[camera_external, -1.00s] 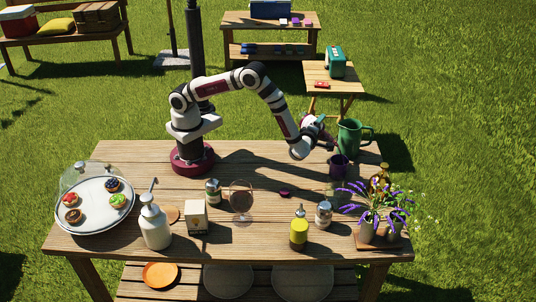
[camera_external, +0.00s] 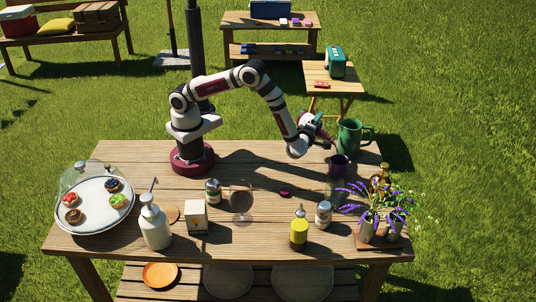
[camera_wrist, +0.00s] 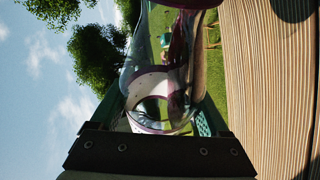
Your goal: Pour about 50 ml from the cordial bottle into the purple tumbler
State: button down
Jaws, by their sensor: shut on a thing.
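My gripper (camera_external: 316,120) is shut on the cordial bottle (camera_external: 326,133), above the far right part of the table. In the wrist view the clear bottle (camera_wrist: 159,82) fills the space between my fingers, with dark red-purple liquid towards the top of the picture. The bottle looks tilted, its far end down to the right in the external view. The purple tumbler (camera_external: 339,170) stands upright on the table just below it. I cannot tell whether any liquid is flowing or how much is in the tumbler.
A green pitcher (camera_external: 349,138) stands close behind the tumbler. A clear glass vessel (camera_external: 333,192), lavender flowers (camera_external: 377,205) and an amber bottle (camera_external: 381,176) are in front and to the right. A yellow bottle (camera_external: 299,234) and wine glass (camera_external: 241,200) stand nearer.

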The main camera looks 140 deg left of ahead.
jog(key=shift+r, duration=0.2)
dwell(0.9)
jog(key=f+n, duration=0.1)
jog(key=f, duration=0.1)
jog(key=f+n+t+h, duration=0.1)
jog(key=f+n, duration=0.1)
jog(key=shift+s+d+f+t, duration=0.1)
jog(key=shift+s+f+t, duration=0.1)
jog(key=shift+f+t, duration=0.1)
dwell(1.4)
